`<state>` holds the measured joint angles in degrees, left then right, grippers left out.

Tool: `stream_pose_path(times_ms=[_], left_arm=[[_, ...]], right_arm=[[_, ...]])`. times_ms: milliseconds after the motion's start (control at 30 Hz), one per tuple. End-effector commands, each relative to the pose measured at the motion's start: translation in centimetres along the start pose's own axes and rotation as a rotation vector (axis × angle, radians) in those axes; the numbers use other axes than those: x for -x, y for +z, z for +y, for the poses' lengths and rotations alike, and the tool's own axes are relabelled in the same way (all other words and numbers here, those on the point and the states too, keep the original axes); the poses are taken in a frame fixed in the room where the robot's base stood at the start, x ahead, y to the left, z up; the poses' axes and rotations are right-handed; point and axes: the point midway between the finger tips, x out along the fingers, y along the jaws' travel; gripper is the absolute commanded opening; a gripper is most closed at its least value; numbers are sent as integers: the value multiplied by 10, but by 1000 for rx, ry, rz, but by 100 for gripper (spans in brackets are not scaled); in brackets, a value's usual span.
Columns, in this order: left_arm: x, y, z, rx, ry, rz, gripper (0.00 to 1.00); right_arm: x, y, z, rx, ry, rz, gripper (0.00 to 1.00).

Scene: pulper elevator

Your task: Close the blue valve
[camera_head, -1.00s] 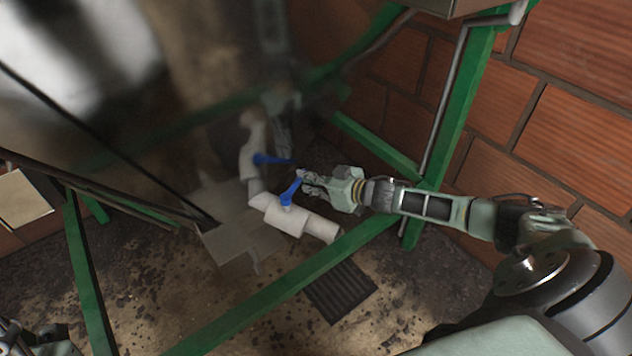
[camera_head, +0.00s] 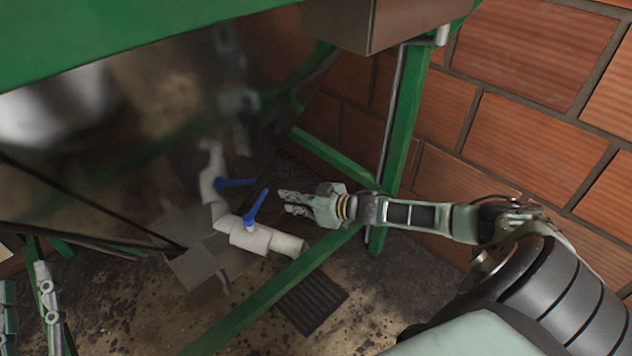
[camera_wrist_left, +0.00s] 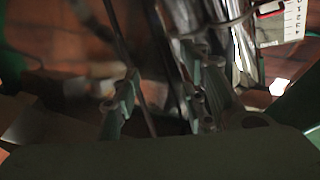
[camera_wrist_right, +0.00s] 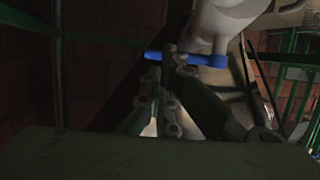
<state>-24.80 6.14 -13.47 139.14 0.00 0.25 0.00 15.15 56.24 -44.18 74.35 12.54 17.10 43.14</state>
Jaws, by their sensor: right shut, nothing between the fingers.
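A white pipe (camera_head: 250,237) low under the frame carries a blue valve handle (camera_head: 257,207) pointing up and slightly right. A second blue handle (camera_head: 236,183) lies almost level on the pipe section behind it. My right gripper (camera_head: 282,202) is shut and empty, just right of the front handle, with a small gap visible. In the right wrist view, a blue handle (camera_wrist_right: 205,60) crosses beyond the fingertips under the white pipe (camera_wrist_right: 215,25); contact cannot be judged. My left gripper (camera_head: 26,288) is at the lower left, with fingers apart and empty, far from the valves.
A green beam (camera_head: 285,290) runs diagonally in front of the pipes. A green post (camera_head: 402,130) and brick wall (camera_head: 530,110) stand at right. A dark floor grate (camera_head: 312,298) lies below. Green machine bodywork (camera_head: 130,35) hangs overhead.

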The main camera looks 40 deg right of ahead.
Motion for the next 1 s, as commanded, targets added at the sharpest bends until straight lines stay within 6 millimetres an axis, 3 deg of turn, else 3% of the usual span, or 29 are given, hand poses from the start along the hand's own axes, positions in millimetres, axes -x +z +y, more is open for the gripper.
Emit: stream_pose_path(times_ms=[267, 500, 700, 1000], left_arm=[[10, 53, -8, -9, -15, -288, 40], [31, 91, -13, -13, -28, -501, 40], [43, 107, -16, -15, -34, -594, 40], [46, 111, -16, -15, -35, -614, 40]], right_arm=[[35, -1, 5, 0, 1, -4, 0], [58, 0, 9, -1, 0, -4, 0], [68, 0, 11, 1, 0, -1, 0], [69, 0, 11, 0, 0, -1, 0]])
